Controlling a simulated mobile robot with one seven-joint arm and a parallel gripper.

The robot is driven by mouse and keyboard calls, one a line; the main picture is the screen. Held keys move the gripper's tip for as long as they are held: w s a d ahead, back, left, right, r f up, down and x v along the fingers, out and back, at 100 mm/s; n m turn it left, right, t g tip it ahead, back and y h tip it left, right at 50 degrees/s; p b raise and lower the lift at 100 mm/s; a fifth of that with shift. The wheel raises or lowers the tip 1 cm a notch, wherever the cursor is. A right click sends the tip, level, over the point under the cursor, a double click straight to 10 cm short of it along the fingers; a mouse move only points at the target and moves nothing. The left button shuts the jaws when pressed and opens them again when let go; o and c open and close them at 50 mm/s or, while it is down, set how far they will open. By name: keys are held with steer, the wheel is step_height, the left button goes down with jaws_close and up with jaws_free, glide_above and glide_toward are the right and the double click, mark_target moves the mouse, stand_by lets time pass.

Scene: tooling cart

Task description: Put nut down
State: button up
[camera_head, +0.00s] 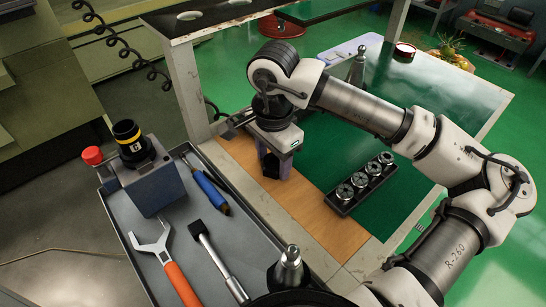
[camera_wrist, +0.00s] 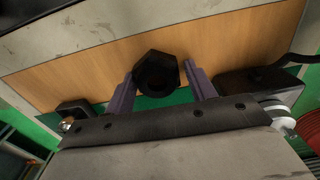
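The nut (camera_wrist: 157,74) is a black hexagonal piece with a round hole, seen in the wrist view between the two purple fingers of my gripper (camera_wrist: 160,79). The fingers look shut on its sides, though a thin gap at the right finger cannot be ruled out. In the head view my gripper (camera_head: 276,165) points down over the wooden strip (camera_head: 312,212) of the workbench. A dark shape there between the fingers fits the nut, mostly hidden by the gripper. I cannot tell whether its underside touches the wood.
A black rack (camera_head: 343,204) with several metal collets stands right of my gripper. A metal cone (camera_head: 356,68) stands behind. Bare wood lies in front.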

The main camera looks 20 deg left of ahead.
mark_target(274, 161)
steer(key=shift+s+d+f, duration=0.2)
steer(key=shift+s+d, duration=0.05)
steer(key=shift+s, duration=0.05)
steer(key=shift+w+d+r+p, duration=0.1)
steer(key=shift+r+p, duration=0.85)
steer(key=shift+p, duration=0.1)
step_height(274, 161, up, 11)
steer(key=b, duration=0.1)
steer(key=shift+r, duration=0.2)
